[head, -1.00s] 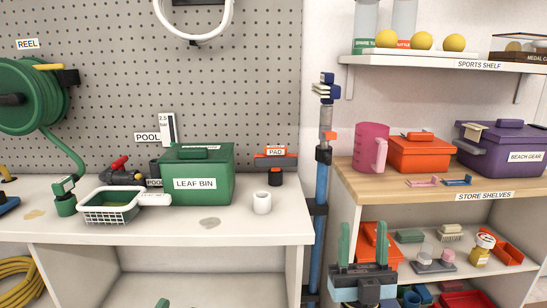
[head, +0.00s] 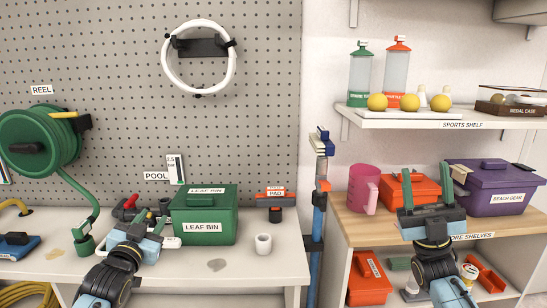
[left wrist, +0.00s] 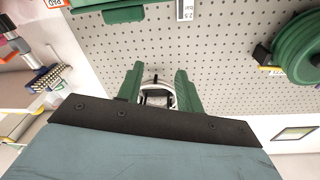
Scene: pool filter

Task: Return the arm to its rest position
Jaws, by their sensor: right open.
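My left gripper (head: 142,224) is raised in front of the left bench, before the green leaf bin (head: 210,226) and the pool fittings. In the left wrist view its two green fingers (left wrist: 158,88) stand apart. Only the distant white ring and pegboard show between them, so it is open and empty. My right gripper (head: 428,200) is raised in front of the store shelves, overlapping the orange box (head: 398,187) in the picture. It is open, and I see nothing held in it. My left arm hides most of the white basket area.
The green reel (head: 40,143) and white ring (head: 198,57) hang on the pegboard. A white cup (head: 263,243) stands on the bench. A blue pole (head: 318,215) stands between bench and shelves. A pink jug (head: 363,189) and purple box (head: 495,188) flank the orange box.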

